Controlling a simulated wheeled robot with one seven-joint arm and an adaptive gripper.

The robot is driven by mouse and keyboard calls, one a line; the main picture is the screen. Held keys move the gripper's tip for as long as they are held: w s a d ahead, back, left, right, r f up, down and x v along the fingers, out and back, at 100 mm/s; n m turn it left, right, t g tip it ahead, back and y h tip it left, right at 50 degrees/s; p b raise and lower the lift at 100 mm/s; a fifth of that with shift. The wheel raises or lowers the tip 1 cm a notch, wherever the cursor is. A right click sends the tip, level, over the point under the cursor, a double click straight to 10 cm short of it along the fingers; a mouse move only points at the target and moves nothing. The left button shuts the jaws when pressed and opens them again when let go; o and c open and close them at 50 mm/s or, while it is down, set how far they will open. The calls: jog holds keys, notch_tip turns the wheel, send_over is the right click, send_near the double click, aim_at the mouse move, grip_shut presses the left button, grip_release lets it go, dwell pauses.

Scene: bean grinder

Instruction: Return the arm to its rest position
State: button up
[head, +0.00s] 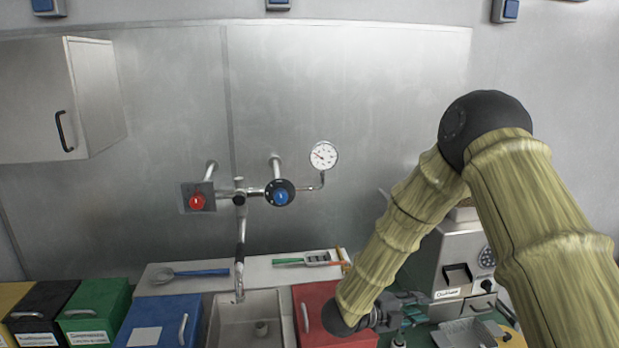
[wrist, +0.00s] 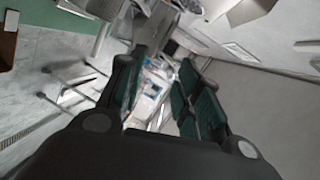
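My arm reaches in from the right in the head view, bent at a black elbow, with its lower part angled down to the left. My gripper (head: 412,308) is low over the counter, just right of the red bin and in front of the grinder. In the wrist view my gripper (wrist: 160,92) shows its two green-padded fingers apart, with nothing held between them. The grey bean grinder (head: 462,262) stands on the right, partly hidden behind my arm.
A sink (head: 250,322) with a tap lies at the middle. Lidded bins, including a red one (head: 318,300) and a blue one (head: 160,322), line the front. A blue-handled spoon (head: 200,272) lies on the back ledge. A wall cabinet (head: 60,100) hangs at upper left.

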jog(key=s+a+f+n+t+y, duration=0.1)
jog(key=s+f+n+y, duration=0.2)
jog(key=s+f+n, duration=0.4)
jog(key=s+f+n+y, duration=0.25)
jog(key=f+n, duration=0.25)
jog(key=f, duration=0.5)
jog(key=s+a+f+n+t+y, duration=0.1)
jog(key=s+f+n+y, duration=0.4)
jog(key=f, duration=0.3)
jog(key=s+a+f+n+g+y, duration=0.15)
jog(key=s+n, duration=0.25)
jog(key=s, duration=0.5)
jog(key=s+f+n+g+y, duration=0.1)
jog(key=s+f+n+g, duration=0.25)
jog(key=s, duration=0.65)
jog(key=s+a+f+n+g+y, duration=0.15)
jog(key=s+n, duration=0.25)
jog(key=s, duration=0.5)
notch_tip(320, 180, down, 13)
jog(key=b, duration=1.2)
jog(key=shift+d+f+g, duration=0.15)
jog(key=shift+d+g, duration=0.15)
jog(key=shift+g, duration=0.05)
jog(key=shift+s+n, duration=0.2)
jog(key=shift+n, duration=0.05)
